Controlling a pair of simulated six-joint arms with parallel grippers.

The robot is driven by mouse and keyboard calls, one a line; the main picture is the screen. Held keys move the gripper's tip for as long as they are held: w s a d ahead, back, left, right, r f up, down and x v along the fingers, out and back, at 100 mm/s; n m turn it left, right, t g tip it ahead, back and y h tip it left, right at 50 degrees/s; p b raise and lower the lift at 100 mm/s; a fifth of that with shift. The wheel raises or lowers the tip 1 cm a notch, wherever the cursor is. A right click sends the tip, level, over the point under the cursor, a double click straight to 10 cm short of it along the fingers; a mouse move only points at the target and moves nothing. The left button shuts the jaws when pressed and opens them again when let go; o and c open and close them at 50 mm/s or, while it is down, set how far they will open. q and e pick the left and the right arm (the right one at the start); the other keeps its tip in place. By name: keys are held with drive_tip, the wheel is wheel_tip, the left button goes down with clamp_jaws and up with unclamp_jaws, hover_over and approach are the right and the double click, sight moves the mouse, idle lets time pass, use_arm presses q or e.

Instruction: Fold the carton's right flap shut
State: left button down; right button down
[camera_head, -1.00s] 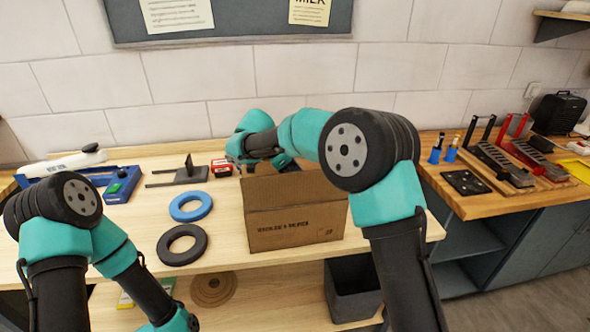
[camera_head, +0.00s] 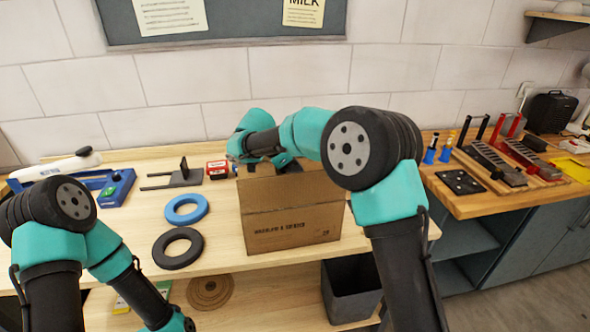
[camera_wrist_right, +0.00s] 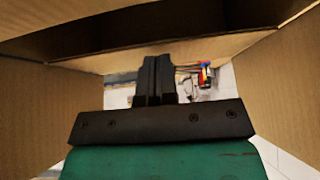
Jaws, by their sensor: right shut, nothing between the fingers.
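The brown cardboard carton (camera_head: 293,228) stands on the wooden bench near its front right edge, with printing on its front face. My right arm passes over the carton's right side and its wrist is at the carton's back left. In the right wrist view my right gripper (camera_wrist_right: 157,78) is shut and empty, with cardboard (camera_wrist_right: 35,110) at left, right and above in the picture. I cannot tell which panel is the right flap, or whether the fingers touch cardboard. The carton's top is largely hidden by my arm. My left gripper is out of view, below the lower frame edge.
A blue ring (camera_head: 186,209) and a black ring (camera_head: 178,248) lie left of the carton. A red box (camera_head: 217,170) and a dark metal bracket (camera_head: 180,177) stand behind them. A dark bin (camera_head: 352,290) is below the bench. A second bench (camera_head: 465,206) with tools is at right.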

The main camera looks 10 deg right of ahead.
drive_tip(key=shift+r, duration=0.7)
wheel_tip(320, 180, up, 3)
drive_tip(key=shift+d+f, duration=0.1)
drive_tip(key=shift+f, duration=0.05)
drive_tip(key=a+v, duration=0.1)
drive_tip(key=v, duration=0.8)
drive_tip(key=shift+a, duration=0.25)
drive_tip(key=shift+f, duration=0.1)
